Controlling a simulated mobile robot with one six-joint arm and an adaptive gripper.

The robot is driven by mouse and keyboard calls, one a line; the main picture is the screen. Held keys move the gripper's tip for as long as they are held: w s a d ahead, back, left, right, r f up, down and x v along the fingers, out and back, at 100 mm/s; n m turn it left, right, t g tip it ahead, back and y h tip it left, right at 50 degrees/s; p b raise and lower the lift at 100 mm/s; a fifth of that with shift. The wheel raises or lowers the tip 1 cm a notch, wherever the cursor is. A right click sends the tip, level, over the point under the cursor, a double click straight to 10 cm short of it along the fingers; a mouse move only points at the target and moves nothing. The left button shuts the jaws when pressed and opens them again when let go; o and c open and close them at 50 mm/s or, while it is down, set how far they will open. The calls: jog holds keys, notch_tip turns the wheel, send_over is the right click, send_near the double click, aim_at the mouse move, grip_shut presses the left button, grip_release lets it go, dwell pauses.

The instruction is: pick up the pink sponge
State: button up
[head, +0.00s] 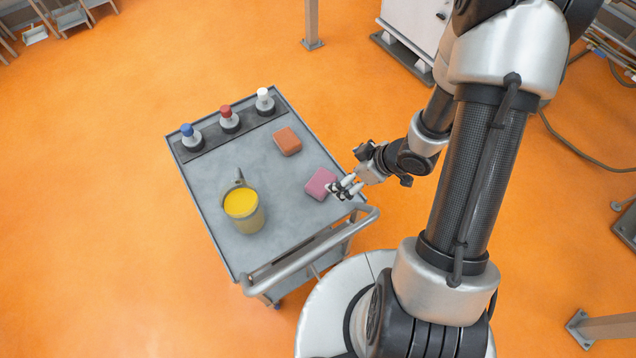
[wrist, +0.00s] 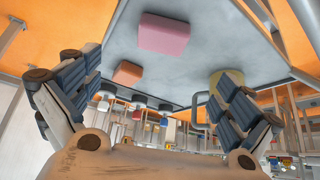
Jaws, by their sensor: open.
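The pink sponge (head: 321,184) lies on the grey top of the cart (head: 262,180), near its right edge. My gripper (head: 345,188) is at the right side of the sponge in the head view, its fingers partly over the sponge's near right corner. Whether they touch it I cannot tell. In the wrist view the pink sponge (wrist: 164,35) shows beyond and between the two spread fingers of my gripper (wrist: 155,95), with nothing held between them.
An orange sponge (head: 287,141) lies farther back. A yellow-filled pitcher (head: 242,208) stands left of the pink sponge. Bottles with blue (head: 190,136), red (head: 229,119) and white (head: 264,101) caps stand in a dark rack at the back. The cart handle (head: 312,250) runs along the near edge.

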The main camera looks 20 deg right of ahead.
jog(key=b, duration=0.4)
send_near(321, 181)
jog(key=x, duration=0.5)
jog(key=shift+w+d+f, duration=0.1)
jog(key=shift+w+d, duration=0.05)
jog(key=b+x, duration=0.2)
jog(key=x, duration=0.3)
jog(key=shift+b, duration=0.3)
jog(key=shift+c, duration=0.2)
jog(key=c, duration=1)
